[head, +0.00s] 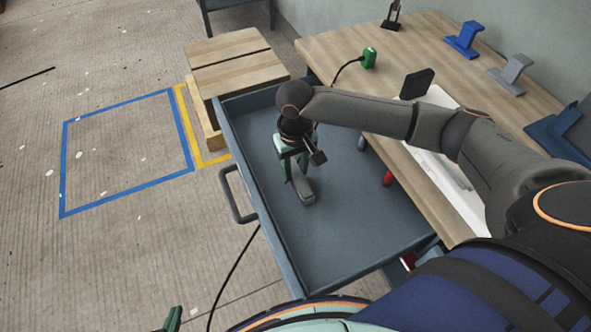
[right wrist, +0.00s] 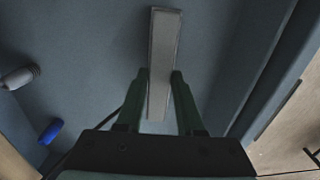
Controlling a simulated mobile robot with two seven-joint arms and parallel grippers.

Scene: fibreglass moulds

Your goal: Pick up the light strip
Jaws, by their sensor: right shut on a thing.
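The light strip (head: 306,191) is a short, flat grey bar lying in the open blue-grey drawer (head: 345,235). In the right wrist view the strip (right wrist: 163,50) runs lengthwise between the green fingers. In the right wrist view the fingertips of this gripper (right wrist: 160,74) stand on both sides of the bar. The strip's far end sticks out past them. Only a green tip of my left gripper (head: 173,319) shows at the bottom edge; its opening is hidden.
Drawer walls surround the right gripper. The wooden worktop (head: 340,45) overhangs the drawer's back right. A wooden pallet-like stack (head: 235,65) stands behind the drawer. The blue-taped floor square (head: 125,150) is empty.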

